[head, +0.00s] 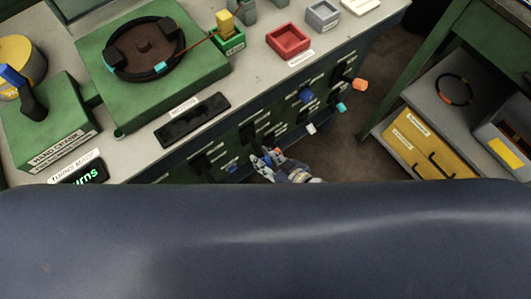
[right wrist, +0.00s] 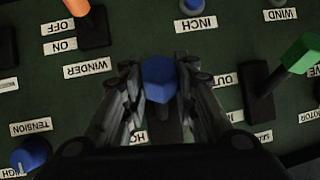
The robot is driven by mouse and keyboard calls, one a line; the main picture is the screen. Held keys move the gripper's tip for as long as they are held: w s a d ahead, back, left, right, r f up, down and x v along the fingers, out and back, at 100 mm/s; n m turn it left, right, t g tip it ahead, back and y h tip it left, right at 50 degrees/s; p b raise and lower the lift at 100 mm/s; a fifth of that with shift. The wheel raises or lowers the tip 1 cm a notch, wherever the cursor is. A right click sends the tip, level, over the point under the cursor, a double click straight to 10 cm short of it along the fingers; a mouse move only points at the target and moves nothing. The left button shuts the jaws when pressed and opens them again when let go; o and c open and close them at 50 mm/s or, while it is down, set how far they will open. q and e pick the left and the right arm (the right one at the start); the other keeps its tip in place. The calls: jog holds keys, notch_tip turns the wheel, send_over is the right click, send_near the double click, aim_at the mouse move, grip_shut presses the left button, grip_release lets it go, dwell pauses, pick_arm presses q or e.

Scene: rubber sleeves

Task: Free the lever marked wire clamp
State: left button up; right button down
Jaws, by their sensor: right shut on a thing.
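My right gripper (head: 270,158) is at the dark green front panel below the bench top in the head view. In the right wrist view the gripper (right wrist: 160,88) is shut on a blue lever knob (right wrist: 159,78), one finger on each side. The lever's dark stem goes down behind the fingers. Labels beside it are partly covered, and the words wire clamp cannot be read on any of them. My left gripper is not in view.
Nearby on the panel are an orange-tipped lever (right wrist: 77,8), a green-tipped lever (right wrist: 302,53) and a blue tension knob (right wrist: 35,152). On the bench are a green hand crank box (head: 50,125) and a red tray (head: 288,40). A shelf (head: 440,90) stands to the right.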

jog(key=shift+f, duration=0.1)
dwell(0.3)
jog(key=c, duration=1.2)
grip_release()
jog(key=shift+w+a, duration=0.1)
jog(key=shift+c, duration=0.2)
jog(key=v, duration=1.2)
jog(key=shift+f, duration=0.2)
